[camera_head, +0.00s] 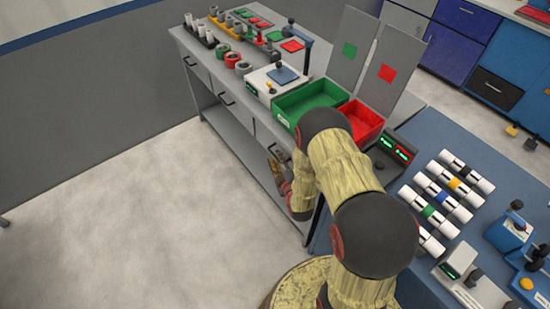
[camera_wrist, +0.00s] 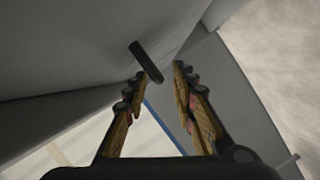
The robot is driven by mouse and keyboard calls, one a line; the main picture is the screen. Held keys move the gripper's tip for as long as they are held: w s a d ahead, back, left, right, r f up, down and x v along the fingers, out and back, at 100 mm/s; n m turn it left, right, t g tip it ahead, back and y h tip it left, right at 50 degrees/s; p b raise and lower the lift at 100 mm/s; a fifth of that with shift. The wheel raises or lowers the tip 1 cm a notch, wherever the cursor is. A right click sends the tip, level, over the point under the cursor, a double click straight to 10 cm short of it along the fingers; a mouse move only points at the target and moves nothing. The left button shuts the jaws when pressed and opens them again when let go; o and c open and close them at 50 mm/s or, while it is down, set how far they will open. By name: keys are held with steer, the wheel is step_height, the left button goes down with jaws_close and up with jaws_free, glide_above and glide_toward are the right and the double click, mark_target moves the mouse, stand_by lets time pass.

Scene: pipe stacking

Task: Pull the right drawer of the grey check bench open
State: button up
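The left drawer handle (camera_head: 190,62) and the middle drawer handle (camera_head: 226,98) show, and these drawers look shut. The right drawer (camera_head: 270,137) is partly hidden by my arm. My gripper (camera_head: 276,163) is in front of the bench at that drawer. In the wrist view, a dark bar handle (camera_wrist: 146,62) on a grey front lies just beyond the fingertips of my gripper (camera_wrist: 160,72), its lower end between them. The fingers are apart and empty; I cannot tell whether they touch the handle.
On the bench stand a green bin (camera_head: 305,100), a red bin (camera_head: 362,120) and a white device (camera_head: 274,81). A blue table (camera_head: 405,235) with white pipes stands close on the right. The floor (camera_head: 140,200) left of my arm is clear.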

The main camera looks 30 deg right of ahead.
steer(key=shift+x, duration=1.1)
steer(key=shift+c, duration=1.2)
steer(key=c, duration=0.4)
jaws_close()
